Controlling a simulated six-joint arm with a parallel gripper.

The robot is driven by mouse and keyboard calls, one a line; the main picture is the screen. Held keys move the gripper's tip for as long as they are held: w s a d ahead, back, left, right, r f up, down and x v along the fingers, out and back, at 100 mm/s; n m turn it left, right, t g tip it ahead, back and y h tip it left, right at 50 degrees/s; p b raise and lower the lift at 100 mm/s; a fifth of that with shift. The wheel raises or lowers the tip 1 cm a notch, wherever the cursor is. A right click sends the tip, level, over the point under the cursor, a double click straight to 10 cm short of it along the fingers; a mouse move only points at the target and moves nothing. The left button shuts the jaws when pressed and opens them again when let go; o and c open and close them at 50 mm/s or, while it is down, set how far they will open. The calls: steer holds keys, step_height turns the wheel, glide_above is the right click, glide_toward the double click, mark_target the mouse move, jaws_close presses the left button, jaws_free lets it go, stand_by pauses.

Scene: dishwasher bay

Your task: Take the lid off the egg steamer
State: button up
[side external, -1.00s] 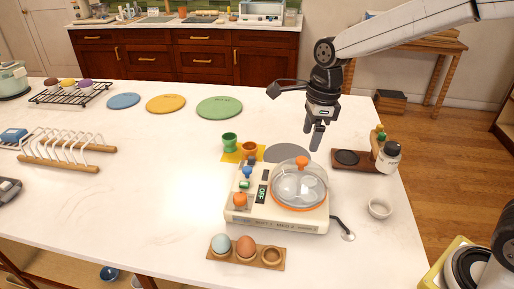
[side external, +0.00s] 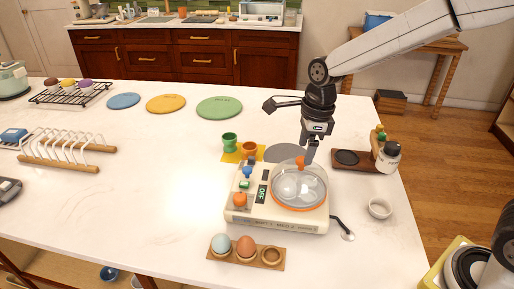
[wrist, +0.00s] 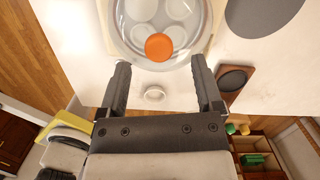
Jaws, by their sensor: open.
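The egg steamer (side external: 255,211) is a cream appliance on the white counter, with a display and an orange knob on its left part. Its clear dome lid (side external: 290,188) sits on it, over an orange ring, with an orange knob (side external: 300,162) on top. The lid (wrist: 125,25) and its orange knob (wrist: 159,47) also show in the wrist view, just beyond the fingertips and between their lines. My gripper (side external: 309,158) is open and empty, fingers pointing down just behind the knob. In the wrist view my gripper's fingers (wrist: 160,68) stand wide apart.
An egg holder (side external: 226,259) with two eggs stands in front of the steamer. A small white bowl (side external: 379,209) and a wooden tray (side external: 350,167) with a bottle (side external: 387,157) are to the right. Egg cups stand on a yellow mat (side external: 231,157) behind.

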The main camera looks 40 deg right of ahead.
mark_target(302, 159)
steer(key=shift+w+a+f, duration=0.1)
steer(key=shift+a+f, duration=0.05)
steer(key=shift+f, duration=0.9)
steer(key=shift+w+a+f, duration=0.1)
steer(key=shift+a+f, duration=0.05)
steer(key=shift+f, duration=0.85)
jaws_close()
